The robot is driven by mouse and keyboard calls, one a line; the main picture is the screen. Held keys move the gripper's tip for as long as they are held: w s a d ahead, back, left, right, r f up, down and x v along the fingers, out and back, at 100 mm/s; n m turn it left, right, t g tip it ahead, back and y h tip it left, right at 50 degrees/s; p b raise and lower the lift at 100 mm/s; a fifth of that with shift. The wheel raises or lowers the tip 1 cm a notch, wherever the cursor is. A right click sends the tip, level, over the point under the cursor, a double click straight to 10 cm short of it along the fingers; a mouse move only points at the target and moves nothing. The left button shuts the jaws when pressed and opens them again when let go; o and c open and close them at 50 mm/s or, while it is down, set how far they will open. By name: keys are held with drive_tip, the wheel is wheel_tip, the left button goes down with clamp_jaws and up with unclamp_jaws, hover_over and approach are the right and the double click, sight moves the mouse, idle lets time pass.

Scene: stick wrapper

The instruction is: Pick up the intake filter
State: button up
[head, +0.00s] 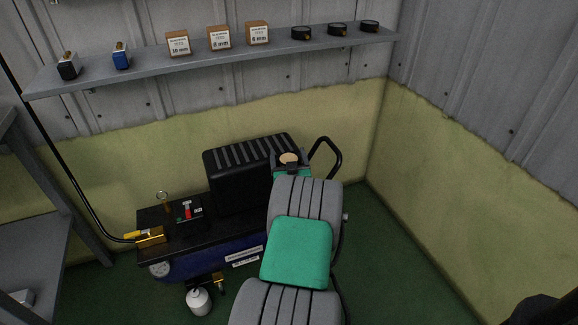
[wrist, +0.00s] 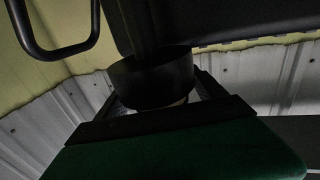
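A short black cylinder (wrist: 150,82), which I take to be the intake filter, shows in the wrist view against the black compressor housing (wrist: 150,25). A small tan patch shows at its lower edge. In the head view, a tan round face (head: 289,159) with dark around it shows at the end of my arm, beside the compressor's black cover (head: 240,175). My gripper (head: 290,165) is there; in the wrist view its fingers (wrist: 158,103) are apart, on both sides of the cylinder. The cylinder hides part of them, so I cannot tell whether they press on it.
A black looped handle (head: 326,155) stands right of the compressor. A grey shelf (head: 210,58) above holds small boxes, fittings and black round parts. Green floor at right is clear.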

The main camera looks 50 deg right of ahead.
drive_tip(key=c, duration=1.4)
